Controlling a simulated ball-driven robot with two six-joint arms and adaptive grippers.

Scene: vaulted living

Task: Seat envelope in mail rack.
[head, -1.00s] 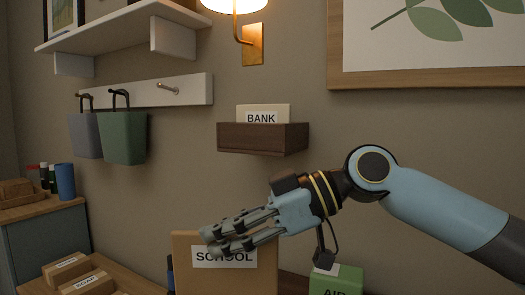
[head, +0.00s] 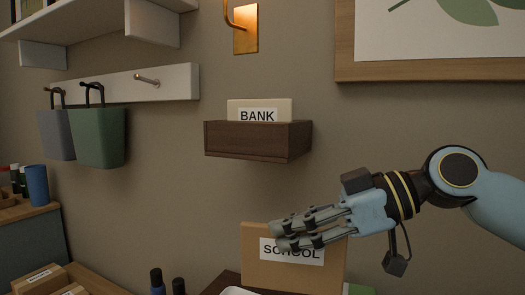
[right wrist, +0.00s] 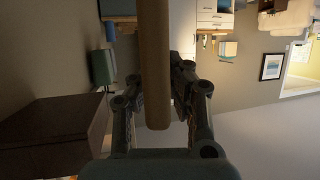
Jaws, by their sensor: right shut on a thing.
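The brown envelope (head: 258,238) carries a white label reading SCHOOL and stands upright in the head view's lower middle. My right gripper (head: 282,232) is shut on it, its fingers partly covering the label. The right wrist view shows the envelope (right wrist: 154,60) edge-on between the fingers (right wrist: 155,95). The dark wooden mail rack (head: 245,142) is fixed to the wall, above and left of the held envelope and apart from it. A cream envelope labelled BANK (head: 240,108) stands in the rack. The rack's inside is hidden. My left gripper is out of view.
A brass lamp (head: 246,30) hangs above the rack and a framed picture (head: 430,70) is at upper right. Grey and green bins (head: 100,138) hang at left. Dark bottles (head: 157,280) stand below. The wall between envelope and rack is clear.

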